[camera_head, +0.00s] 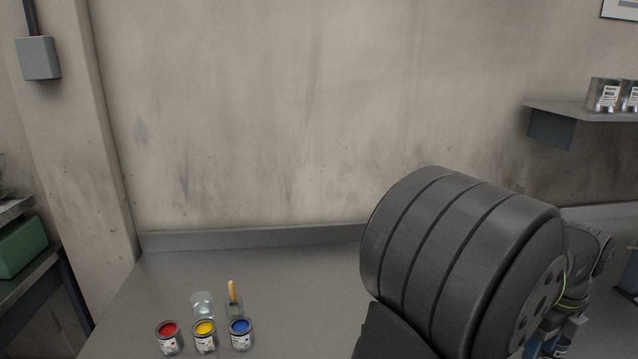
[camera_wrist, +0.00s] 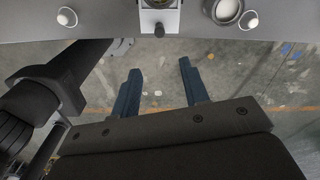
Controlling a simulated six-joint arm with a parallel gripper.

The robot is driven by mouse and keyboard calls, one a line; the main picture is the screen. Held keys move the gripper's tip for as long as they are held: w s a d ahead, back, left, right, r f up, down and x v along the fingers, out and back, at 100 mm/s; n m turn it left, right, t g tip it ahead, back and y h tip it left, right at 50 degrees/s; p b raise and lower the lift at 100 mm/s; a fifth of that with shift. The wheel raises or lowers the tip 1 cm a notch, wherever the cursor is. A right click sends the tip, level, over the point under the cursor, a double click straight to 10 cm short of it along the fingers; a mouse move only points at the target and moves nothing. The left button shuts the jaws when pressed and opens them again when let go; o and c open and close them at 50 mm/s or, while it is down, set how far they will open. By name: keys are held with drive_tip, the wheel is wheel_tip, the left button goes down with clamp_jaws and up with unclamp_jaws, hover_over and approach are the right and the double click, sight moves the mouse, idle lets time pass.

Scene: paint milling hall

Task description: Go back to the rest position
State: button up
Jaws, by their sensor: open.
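My gripper (camera_wrist: 160,66) shows in the wrist view with its two blue fingers apart and nothing between them. Bare floor lies behind the fingers, and the front edge of a grey surface is beyond their tips. In the head view my dark arm fills the lower right and largely hides the gripper. Far to its left on the grey bench (camera_head: 290,270) stand an open red paint can (camera_head: 168,343), a yellow one (camera_head: 205,342) and a blue one (camera_head: 241,340). Behind them are a clear glass (camera_head: 202,304) and a container with a wooden-handled tool (camera_head: 233,292).
A wall shelf (camera_head: 575,112) with metal cans (camera_head: 604,95) is at the upper right. A green box (camera_head: 20,246) stands at the left. In the wrist view a pale block-like fixture (camera_wrist: 159,20) and a round metal cup (camera_wrist: 224,10) are at the surface edge. The bench middle is clear.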

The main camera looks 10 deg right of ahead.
wheel_tip(320, 180, down, 17)
drive_tip(key=shift+r, duration=0.1)
drive_tip(key=shift+w, duration=0.15)
idle(0.4)
wheel_tip(320, 180, up, 18)
drive_tip(key=shift+f, duration=0.25)
idle(0.3)
drive_tip(key=shift+f, duration=8.7)
drive_tip(key=shift+w, duration=1.3)
